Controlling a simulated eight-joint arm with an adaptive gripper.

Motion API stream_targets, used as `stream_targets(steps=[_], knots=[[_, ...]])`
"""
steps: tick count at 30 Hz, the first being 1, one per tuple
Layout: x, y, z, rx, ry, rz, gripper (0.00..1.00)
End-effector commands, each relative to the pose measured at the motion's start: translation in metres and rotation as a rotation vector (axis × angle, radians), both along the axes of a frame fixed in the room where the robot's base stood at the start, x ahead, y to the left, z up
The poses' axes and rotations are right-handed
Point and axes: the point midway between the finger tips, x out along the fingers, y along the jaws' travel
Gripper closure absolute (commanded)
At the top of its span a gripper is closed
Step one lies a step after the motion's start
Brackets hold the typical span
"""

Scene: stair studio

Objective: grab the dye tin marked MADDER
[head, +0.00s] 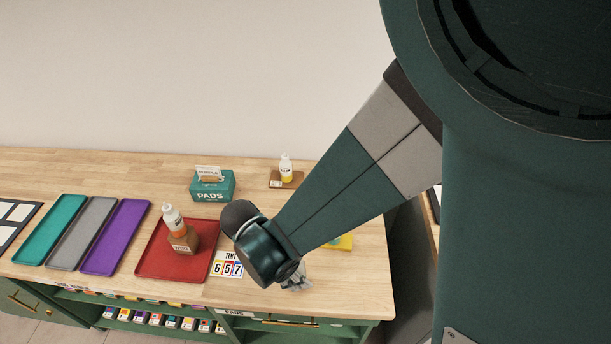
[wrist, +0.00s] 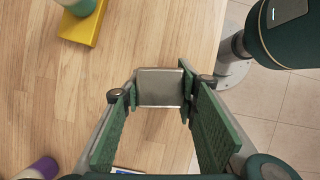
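My gripper (wrist: 160,85) points down over the wooden tabletop near its front edge. In the head view, my gripper (head: 295,281) is mostly hidden behind my arm. In the wrist view its two green-padded fingers stand apart. A grey, square, metallic-looking top (wrist: 160,88), perhaps a tin's lid, fills the gap between the fingertips. Both tips are right beside it, but I cannot tell whether they press on it. No label shows on it, and I cannot read MADDER anywhere.
A yellow block (wrist: 84,27) bears a teal round thing (wrist: 78,5). A purple-topped thing (wrist: 42,168) is at the lower left.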

Motion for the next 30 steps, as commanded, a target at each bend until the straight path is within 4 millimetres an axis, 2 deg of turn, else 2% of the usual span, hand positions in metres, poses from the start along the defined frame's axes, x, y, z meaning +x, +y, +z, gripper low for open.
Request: stream_targets(steps=[1, 3, 17, 23, 30], knots=[[0.0, 0.0, 0.0, 0.0, 0.0, 0.0, 0.78], [0.0, 0.0, 0.0, 0.0, 0.0, 0.0, 0.84], [0.0, 0.0, 0.005, 0.0, 0.0, 0.0, 0.84], [0.0, 0.0, 0.018, 0.0, 0.0, 0.0, 0.84], [0.0, 0.0, 0.045, 0.0, 0.0, 0.0, 0.84]])
